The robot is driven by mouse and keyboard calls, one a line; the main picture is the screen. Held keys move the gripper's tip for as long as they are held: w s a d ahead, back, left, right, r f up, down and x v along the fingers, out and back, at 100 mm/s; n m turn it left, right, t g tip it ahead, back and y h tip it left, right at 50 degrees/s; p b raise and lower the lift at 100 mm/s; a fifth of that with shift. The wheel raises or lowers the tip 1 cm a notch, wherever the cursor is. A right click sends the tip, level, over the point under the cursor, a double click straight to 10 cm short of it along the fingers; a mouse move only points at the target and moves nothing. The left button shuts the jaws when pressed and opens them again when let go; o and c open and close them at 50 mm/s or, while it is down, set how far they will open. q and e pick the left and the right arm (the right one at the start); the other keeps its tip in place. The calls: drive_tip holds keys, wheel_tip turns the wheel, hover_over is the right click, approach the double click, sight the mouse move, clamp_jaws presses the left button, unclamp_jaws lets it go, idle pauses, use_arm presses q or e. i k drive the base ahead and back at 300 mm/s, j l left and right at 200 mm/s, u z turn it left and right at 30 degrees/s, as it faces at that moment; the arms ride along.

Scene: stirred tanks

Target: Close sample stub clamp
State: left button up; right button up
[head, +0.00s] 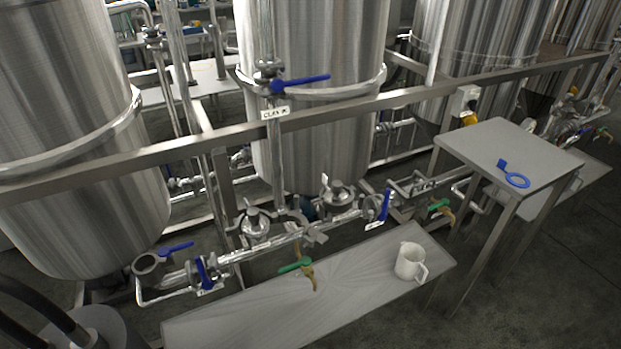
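A metal pipe line with several fittings runs low in front of the tanks in the head view. Silvery clamp-like fittings sit near its middle (310,235); I cannot tell which one is the sample stub clamp, or whether it is open. A short pipe stub (147,263) with a dark round open end stands at the left end of the line, beside a blue-handled valve (177,248). A green-handled tap (297,265) hangs over the bench, and another green-handled tap (440,206) is further right. Neither of my grippers is in view.
A low steel bench (270,305) bears a white jug (410,262) at its right end. A taller table (525,150) holds a blue ring with a tab (516,180). A horizontal steel rail (350,108) crosses in front of the large tanks (310,50). Dark hoses curve at bottom left.

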sight(296, 216)
drive_tip(key=l+u, duration=0.1)
drive_tip(key=u, duration=0.35)
drive_tip(key=i+l+u, duration=0.1)
drive_tip(key=u, duration=0.3)
drive_tip(key=l+u, duration=0.3)
drive_tip(key=l, duration=0.15)
drive_tip(key=l+u, duration=0.25)
drive_tip(key=l, duration=0.2)
drive_tip(key=k+l+u, duration=0.1)
drive_tip(key=l, duration=1.2)
drive_tip(key=i+l+u, duration=0.1)
drive_tip(key=i+l, duration=0.15)
